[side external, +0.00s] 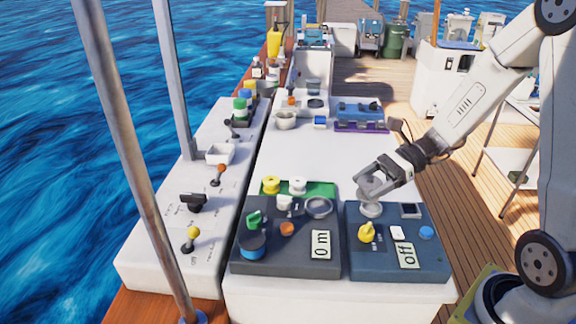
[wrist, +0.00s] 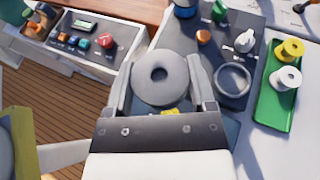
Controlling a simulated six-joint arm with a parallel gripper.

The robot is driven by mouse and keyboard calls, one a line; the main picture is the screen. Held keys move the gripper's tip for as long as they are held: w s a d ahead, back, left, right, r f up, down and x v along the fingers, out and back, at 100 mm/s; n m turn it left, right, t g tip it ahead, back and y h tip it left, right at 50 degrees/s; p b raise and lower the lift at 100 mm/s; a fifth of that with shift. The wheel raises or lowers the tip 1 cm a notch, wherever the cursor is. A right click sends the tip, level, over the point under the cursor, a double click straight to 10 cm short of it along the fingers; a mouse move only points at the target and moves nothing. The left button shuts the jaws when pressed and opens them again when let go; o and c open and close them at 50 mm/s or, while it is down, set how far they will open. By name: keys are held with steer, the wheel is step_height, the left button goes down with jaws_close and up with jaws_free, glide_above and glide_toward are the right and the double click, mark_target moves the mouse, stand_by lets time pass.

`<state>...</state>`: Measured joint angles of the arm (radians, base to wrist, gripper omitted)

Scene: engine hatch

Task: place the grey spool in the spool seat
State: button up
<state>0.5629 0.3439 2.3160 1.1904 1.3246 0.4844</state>
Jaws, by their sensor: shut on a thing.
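The grey spool (wrist: 144,88) is between the two fingers of my gripper (wrist: 164,72), with its round face and centre hole toward the wrist camera. In the side view the spool (side external: 371,210) hangs under my gripper (side external: 369,192), over the back left part of the right dark panel; any gap below it is hard to judge. A round grey ring, which looks like the spool seat (side external: 319,207), is on the left dark panel, left of the spool. It looks empty. In the wrist view the ring (wrist: 232,80) is right of my gripper.
A green tray (wrist: 272,104) with a yellow spool (wrist: 289,49) and a white spool (wrist: 286,78) lies beside the ring. A yellow knob (side external: 366,233) stands close in front of the held spool.

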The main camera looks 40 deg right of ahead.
steer(key=w+f, duration=0.4)
steer(key=w, duration=0.5)
glide_above(320, 207)
steer(key=s, duration=0.1)
steer(key=f, duration=0.4)
steer(key=shift+s+a+f, duration=0.1)
steer(key=shift+s, duration=0.1)
steer(key=shift+w+f, duration=0.4)
steer(key=shift+f, duration=0.05)
steer(key=shift+w+f, duration=0.3)
steer(key=shift+f, duration=1.55)
steer(key=shift+f, duration=0.1)
steer(key=o, duration=1.2)
